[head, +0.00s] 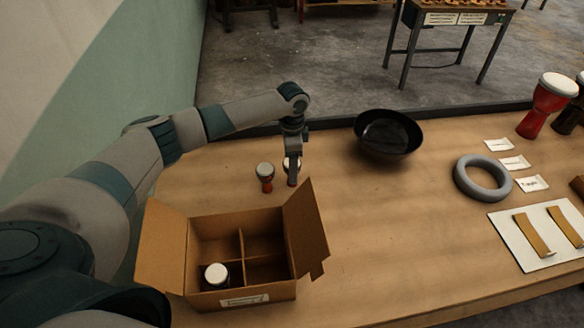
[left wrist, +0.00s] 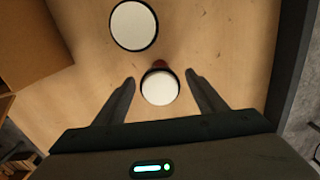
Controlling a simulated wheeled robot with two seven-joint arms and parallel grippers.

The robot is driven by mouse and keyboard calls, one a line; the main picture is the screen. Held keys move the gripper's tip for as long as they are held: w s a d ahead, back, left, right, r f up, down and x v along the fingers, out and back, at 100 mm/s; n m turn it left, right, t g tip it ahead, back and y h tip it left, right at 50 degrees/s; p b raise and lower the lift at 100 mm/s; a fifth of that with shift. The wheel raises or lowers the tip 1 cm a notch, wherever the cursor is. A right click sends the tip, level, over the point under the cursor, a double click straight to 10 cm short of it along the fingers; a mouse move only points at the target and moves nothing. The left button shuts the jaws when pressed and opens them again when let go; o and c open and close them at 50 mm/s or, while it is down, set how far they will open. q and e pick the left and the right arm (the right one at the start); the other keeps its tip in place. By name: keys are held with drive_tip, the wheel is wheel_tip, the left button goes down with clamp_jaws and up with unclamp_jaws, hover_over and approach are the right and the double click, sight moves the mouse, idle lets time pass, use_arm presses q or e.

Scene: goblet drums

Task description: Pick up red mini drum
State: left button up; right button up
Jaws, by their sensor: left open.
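My left gripper (head: 292,176) points down over the table, left of the table's middle. A mini drum with a white head (head: 287,163) is at the gripper, partly hidden behind it. In the left wrist view, a white drum head (left wrist: 160,88) with a bit of red body above it lies between the open fingers of my left gripper (left wrist: 160,78), with gaps on both sides. A second mini drum (head: 266,176), white-headed with a red lower body, stands just left of the gripper; another white head also shows in the left wrist view (left wrist: 133,26). My right gripper is out of view.
An open cardboard box (head: 173,284) with dividers stands in front, one white-headed drum (head: 216,274) inside. A black bowl (head: 388,134), a grey ring (head: 482,178), labels and a white board (head: 510,247) lie to the right. Larger drums (head: 547,104) stand far right.

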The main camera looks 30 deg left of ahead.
use_arm(q)
drive_tip(key=shift+f, duration=0.1)
idle(0.3)
drive_tip(key=shift+c, duration=0.6)
drive_tip(key=c, duration=1)
